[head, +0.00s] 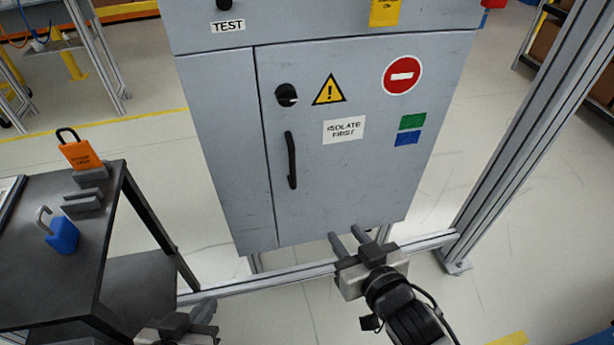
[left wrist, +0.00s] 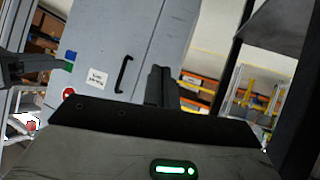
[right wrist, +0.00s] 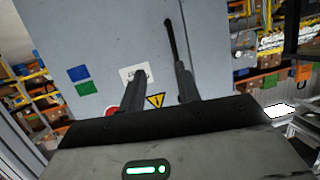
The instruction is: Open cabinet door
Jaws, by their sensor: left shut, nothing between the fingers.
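The grey cabinet door (head: 350,190) is shut flush in the cabinet front. A black vertical bar handle (head: 291,160) is near its left edge, below a black round knob (head: 286,95). The handle also shows in the left wrist view (left wrist: 123,74) and the right wrist view (right wrist: 170,40). My right gripper (head: 345,234) is open and empty, low in front of the door, below and right of the handle. Its two fingers stand apart in the right wrist view (right wrist: 160,72). My left gripper (head: 205,308) is shut and empty at the bottom, below and left of the cabinet.
A dark cart (head: 105,230) at left carries an orange padlock (head: 80,150) and a blue padlock (head: 62,235). A metal rail (head: 275,277) runs below the cabinet. A metal post (head: 520,130) rises at right. The door's front is clear.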

